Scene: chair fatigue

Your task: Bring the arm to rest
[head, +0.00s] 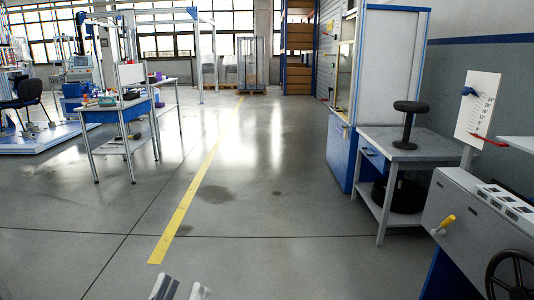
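My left gripper (181,285) shows at the bottom edge, left of centre. Only its two grey fingertips are visible, with a gap between them and nothing seen in the gap. It is over the grey floor, apart from every object. My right gripper is not in view. At the right, a white scale board (478,105) stands tilted, with a blue knob near its top and a red pointer (488,139) near its lower end. Below it is a grey machine cabinet (460,215) with a yellow-handled lever (444,225) and a black handwheel (512,275).
A grey side table (408,146) holds a black round-topped stand (408,122). A tall blue-and-white cabinet (393,75) is behind it. A workbench (122,108) stands at the left. The floor in the middle is open, with a yellow line (197,195) along it.

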